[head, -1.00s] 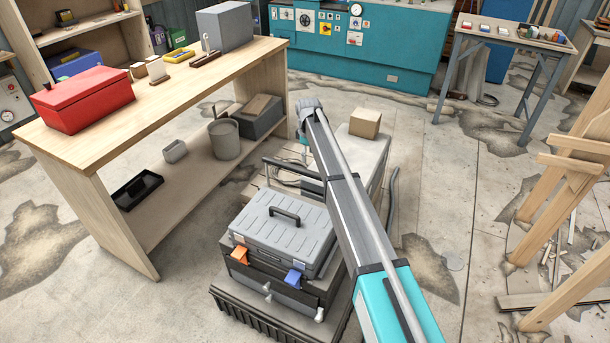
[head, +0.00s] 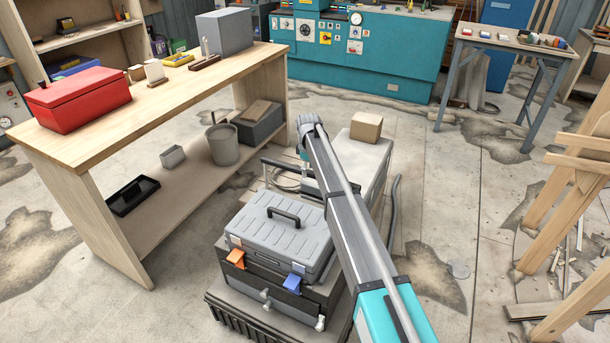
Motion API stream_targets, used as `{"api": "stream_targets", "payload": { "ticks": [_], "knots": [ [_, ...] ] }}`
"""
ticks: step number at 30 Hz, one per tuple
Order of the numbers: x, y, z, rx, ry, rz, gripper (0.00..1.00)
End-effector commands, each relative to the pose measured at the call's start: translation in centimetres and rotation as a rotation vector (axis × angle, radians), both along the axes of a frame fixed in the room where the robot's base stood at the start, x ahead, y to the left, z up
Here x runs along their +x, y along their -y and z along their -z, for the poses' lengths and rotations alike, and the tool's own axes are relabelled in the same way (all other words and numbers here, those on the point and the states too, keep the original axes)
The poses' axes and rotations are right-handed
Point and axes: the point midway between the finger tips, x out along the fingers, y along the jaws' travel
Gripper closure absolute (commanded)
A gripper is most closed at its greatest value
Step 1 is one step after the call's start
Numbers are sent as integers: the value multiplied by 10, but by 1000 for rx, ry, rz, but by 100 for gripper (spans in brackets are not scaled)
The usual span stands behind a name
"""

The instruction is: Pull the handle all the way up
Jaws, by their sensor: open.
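A grey toolbox (head: 281,236) sits on a darker stacked case on the floor, with orange and blue latches at its front. A dark grip (head: 284,215) lies across its lid. Behind the toolbox, a dark bar-shaped handle (head: 285,163) runs low and roughly level toward my arm. Its right end passes behind my arm. My arm reaches from the lower right to above this handle, its wrist end beside the handle's right part. My gripper is hidden behind the arm, so I cannot tell if it touches the handle.
A wooden workbench (head: 150,92) with a red box (head: 78,98) stands at left. A pale low body with a cardboard box (head: 366,127) on it lies behind the arm. A wooden frame (head: 560,210) stands at right. Between it and my arm, the floor is mostly clear.

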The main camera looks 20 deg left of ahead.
Motion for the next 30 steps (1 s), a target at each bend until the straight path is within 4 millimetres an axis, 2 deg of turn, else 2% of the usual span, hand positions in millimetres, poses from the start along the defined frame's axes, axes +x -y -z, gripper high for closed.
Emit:
{"api": "stream_targets", "payload": {
  "ticks": [4,17,27,29,30],
  "knots": [
    [0,0,7,0,0,0,27],
    [0,0,8,0,0,0,27],
    [0,0,8,0,0,0,88],
    [0,0,8,0,0,0,100],
    [0,0,8,0,1,0,100]
  ]
}}
